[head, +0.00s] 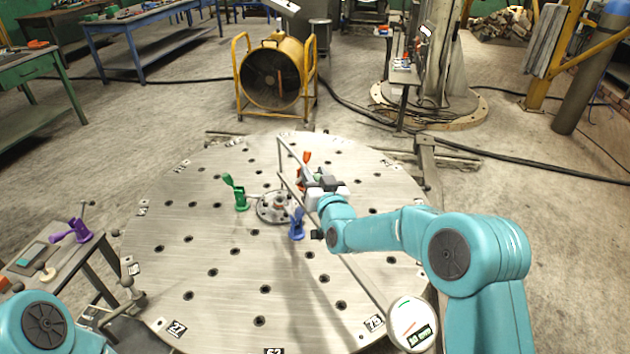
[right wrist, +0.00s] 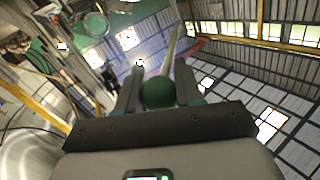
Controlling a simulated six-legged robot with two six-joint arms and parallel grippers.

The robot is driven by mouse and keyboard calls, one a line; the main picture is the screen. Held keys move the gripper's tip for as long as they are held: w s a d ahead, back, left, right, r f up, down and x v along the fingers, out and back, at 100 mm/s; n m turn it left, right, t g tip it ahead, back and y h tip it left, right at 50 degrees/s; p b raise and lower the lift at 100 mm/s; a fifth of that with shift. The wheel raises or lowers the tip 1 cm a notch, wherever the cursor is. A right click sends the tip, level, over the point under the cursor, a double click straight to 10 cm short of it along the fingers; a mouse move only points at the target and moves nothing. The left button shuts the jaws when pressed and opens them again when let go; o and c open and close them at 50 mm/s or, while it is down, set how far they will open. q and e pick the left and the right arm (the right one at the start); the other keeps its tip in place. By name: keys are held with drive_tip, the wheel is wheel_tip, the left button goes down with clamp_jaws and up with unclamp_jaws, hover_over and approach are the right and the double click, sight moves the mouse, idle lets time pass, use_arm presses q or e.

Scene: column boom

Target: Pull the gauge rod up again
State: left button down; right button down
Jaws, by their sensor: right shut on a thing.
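My right gripper (head: 314,182) is above the round plate, beside a thin upright metal frame (head: 281,158). In the right wrist view its two fingers are shut on a green ball-shaped knob (right wrist: 158,92), which I take to be the top of the gauge rod. A round flange (head: 266,208) lies at the plate's middle, just left of and below the gripper. My left gripper is out of view; only part of the left arm shows at bottom left.
The round perforated plate (head: 215,270) carries a green clamp (head: 240,197), a blue clamp (head: 297,225) and an orange clamp (head: 306,158) around the flange. A side table (head: 62,262) at left holds a purple clamp (head: 78,231). The plate's front left is clear.

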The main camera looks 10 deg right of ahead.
drive_tip(key=shift+w+r, duration=0.1)
drive_tip(key=shift+r, duration=0.45)
drive_tip(key=c, duration=0.8)
unclamp_jaws()
drive_tip(key=shift+c, duration=0.2)
drive_tip(key=shift+o, duration=0.4)
drive_tip(key=shift+f, duration=0.1)
drive_tip(key=shift+f, duration=0.1)
drive_tip(key=shift+s+f, duration=0.1)
drive_tip(key=shift+s, duration=0.25)
drive_tip(key=s+d+b, duration=0.1)
drive_tip(key=s+b, duration=0.4)
drive_tip(key=s, duration=1)
drive_tip(key=shift+s+d+r, duration=0.2)
drive_tip(key=shift+s+d, duration=0.15)
drive_tip(key=shift+s, duration=0.05)
